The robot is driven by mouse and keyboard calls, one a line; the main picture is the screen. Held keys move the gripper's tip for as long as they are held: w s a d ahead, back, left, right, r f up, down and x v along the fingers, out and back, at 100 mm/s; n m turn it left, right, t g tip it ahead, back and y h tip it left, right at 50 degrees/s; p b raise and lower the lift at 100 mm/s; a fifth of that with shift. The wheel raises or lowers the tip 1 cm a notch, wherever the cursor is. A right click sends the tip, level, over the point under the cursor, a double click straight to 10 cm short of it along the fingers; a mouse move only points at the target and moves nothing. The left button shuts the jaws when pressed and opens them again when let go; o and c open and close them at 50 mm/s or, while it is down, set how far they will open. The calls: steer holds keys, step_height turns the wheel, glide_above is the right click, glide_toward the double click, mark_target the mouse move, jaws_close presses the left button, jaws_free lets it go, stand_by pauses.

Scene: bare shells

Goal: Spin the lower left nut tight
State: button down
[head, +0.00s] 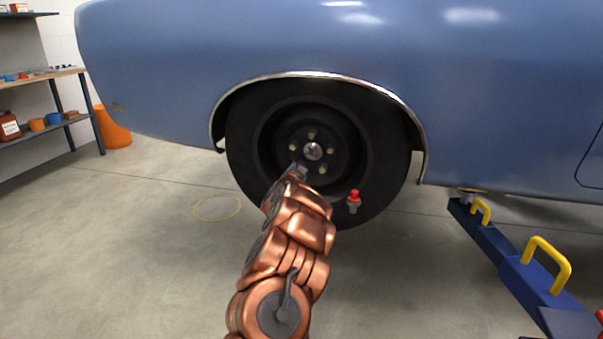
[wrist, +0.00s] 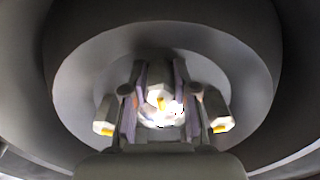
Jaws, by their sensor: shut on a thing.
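The wheel (head: 247,165) of the blue car carries a dark hub with a bright centre cap (head: 313,151). Brass-coloured nuts show at the top (head: 312,134), left (head: 292,147), right (head: 333,148) and lower right (head: 322,170). My gripper (head: 301,166) reaches the lower left of the hub and covers the lower left nut there. In the wrist view my gripper (wrist: 160,100) is shut, its two fingers on either side of a small bright nut (wrist: 161,103). Glare hides how far the nut is threaded. Two more nuts flank the fingers, left (wrist: 106,115) and right (wrist: 217,110).
The wheel arch (head: 312,74) curves close over the tyre. A red-topped grey object (head: 353,201) is in front of the tyre's lower right. A blue lift arm with yellow handles (head: 545,262) lies at right. A shelf (head: 40,76) stands far left; the left floor is mostly clear.

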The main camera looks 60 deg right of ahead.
steer(key=shift+w+a+f+m+b, duration=0.1)
steer(key=shift+w+f+m+b, duration=0.05)
steer(key=shift+m+b, duration=0.55)
steer(key=c, duration=1.2)
jaws_free()
steer(key=o, duration=0.3)
steer(key=shift+s+a, duration=0.5)
steer(key=shift+a, duration=0.2)
steer(key=v, duration=1)
steer(key=shift+a, duration=0.15)
